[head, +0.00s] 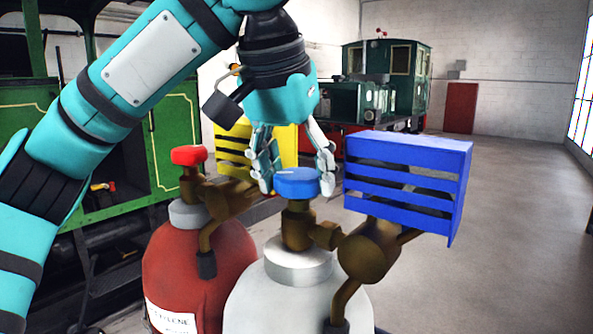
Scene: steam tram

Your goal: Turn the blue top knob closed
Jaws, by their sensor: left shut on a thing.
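The blue top knob (297,183) sits on the brass valve of the white gas cylinder (290,300), near the centre of the head view. A short light mark shows on its top. My left gripper (297,187) comes down from above, with one finger on each side of the knob. It is shut on the blue knob. The fingers' far contact with the knob is partly hidden. My right gripper is not in view.
A slatted blue guard (408,165) stands close right of the knob. A red cylinder (195,260) with a red knob (188,155) stands to the left. A yellow slatted guard (284,138) is behind. Open floor (500,230) lies to the right.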

